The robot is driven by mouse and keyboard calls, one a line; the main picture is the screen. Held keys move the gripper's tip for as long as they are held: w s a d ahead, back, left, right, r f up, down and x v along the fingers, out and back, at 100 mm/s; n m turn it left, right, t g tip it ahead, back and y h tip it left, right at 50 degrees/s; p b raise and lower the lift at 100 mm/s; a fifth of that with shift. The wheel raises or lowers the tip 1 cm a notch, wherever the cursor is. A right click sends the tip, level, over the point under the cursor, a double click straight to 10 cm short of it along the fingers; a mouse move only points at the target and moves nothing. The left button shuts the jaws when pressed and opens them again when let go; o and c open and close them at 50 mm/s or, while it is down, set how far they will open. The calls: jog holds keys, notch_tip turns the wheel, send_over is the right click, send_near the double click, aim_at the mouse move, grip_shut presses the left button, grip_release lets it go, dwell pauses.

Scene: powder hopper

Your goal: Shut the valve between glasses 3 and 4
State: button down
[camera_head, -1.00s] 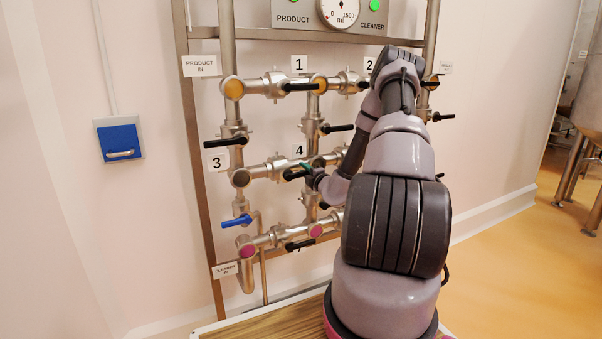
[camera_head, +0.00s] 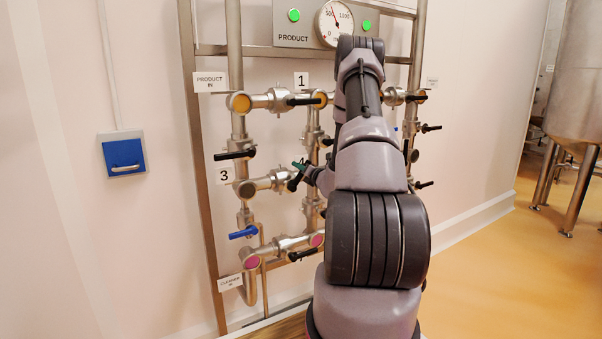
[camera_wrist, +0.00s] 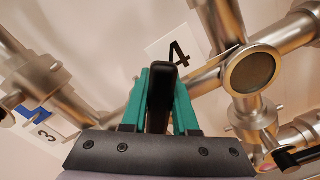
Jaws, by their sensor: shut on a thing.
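The valve (camera_head: 272,182) sits on the horizontal pipe between glass 3 (camera_head: 246,190), a round port at the left, and glass 4, hidden behind my arm in the head view. Glass 4 (camera_wrist: 252,72) shows in the wrist view as a dark round window beside the label 4 (camera_wrist: 179,52). The valve's black handle (camera_wrist: 161,95) is between the green fingers of my gripper (camera_head: 299,168). The gripper is shut on it. In the wrist view the handle stands at an angle to the pipe behind it. The valve's stem is hidden by the gripper.
A blue handle (camera_head: 243,232) is on the pipe below glass 3. Black handles (camera_head: 235,155) (camera_head: 302,255) are above and below the gripper. My arm covers the right half of the pipe panel. A blue wall box (camera_head: 123,154) is far left. Open floor lies at right.

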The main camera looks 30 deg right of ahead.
jog(key=a+r+n, duration=0.1)
jog(key=a+n, duration=0.5)
jog(key=n, duration=0.3)
jog(key=shift+r, duration=0.15)
jog(key=shift+s+a, duration=0.1)
jog(key=shift+a, duration=0.25)
jog(key=c, duration=0.7)
grip_release()
jog(key=shift+a, duration=0.15)
jog(key=shift+d+r, duration=0.15)
jog(key=shift+d, duration=0.25)
